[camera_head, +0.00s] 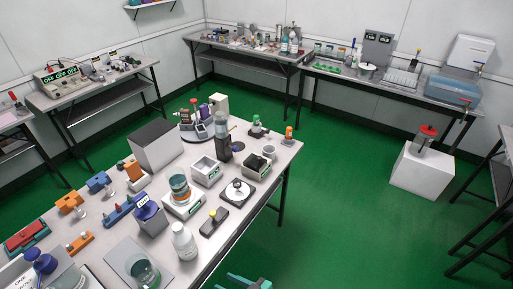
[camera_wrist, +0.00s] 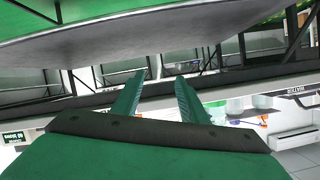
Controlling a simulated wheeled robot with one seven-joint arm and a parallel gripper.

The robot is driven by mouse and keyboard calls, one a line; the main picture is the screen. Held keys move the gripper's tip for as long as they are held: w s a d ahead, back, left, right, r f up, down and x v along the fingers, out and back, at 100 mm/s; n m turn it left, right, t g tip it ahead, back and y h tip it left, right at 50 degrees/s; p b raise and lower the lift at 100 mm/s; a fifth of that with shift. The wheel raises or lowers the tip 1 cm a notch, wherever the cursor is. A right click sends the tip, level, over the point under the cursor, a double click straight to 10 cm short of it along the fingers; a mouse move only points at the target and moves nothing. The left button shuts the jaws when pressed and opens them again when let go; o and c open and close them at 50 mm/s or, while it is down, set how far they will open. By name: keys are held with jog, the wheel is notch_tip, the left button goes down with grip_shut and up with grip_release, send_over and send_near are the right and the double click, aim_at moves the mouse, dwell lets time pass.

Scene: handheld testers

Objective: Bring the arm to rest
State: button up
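My gripper (camera_wrist: 160,80) shows in the wrist view as two green fingers standing apart, with nothing between them. In the head view only a green part of my gripper (camera_head: 243,283) shows at the bottom edge, low beside the near table's right side and over the green floor. It touches nothing that I can see. The rest of my arm is outside the head view.
The near table (camera_head: 225,243) is crowded with testers, a white bottle (camera_head: 184,242) and a grey box (camera_head: 155,145). A white block (camera_head: 422,171) bearing a red-topped device stands on the floor at right. Benches line the walls. The green floor (camera_head: 335,225) between is clear.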

jog(key=s+d+f+m+t+h, duration=0.1)
jog(key=s+d+f+m+h, duration=0.15)
jog(key=s+d+h, duration=0.35)
jog(key=s+d+f+m+t+h, duration=0.2)
jog(key=s+m+h, duration=0.15)
jog(key=s, duration=0.55)
jog(key=s+r+t+h, duration=0.1)
jog(key=s+r, duration=0.2)
jog(key=r, duration=0.4)
jog(key=s+d+r+m+t, duration=0.1)
jog(key=s+r+t, duration=0.1)
jog(key=r, duration=0.6)
jog(key=s+r+m+t+h, duration=0.1)
jog(key=s+r+t, duration=0.1)
jog(key=s+r, duration=0.2)
notch_tip(320, 180, up, 3)
jog(key=shift+s+d+r+h, duration=0.15)
jog(key=shift+s+d+h, duration=0.2)
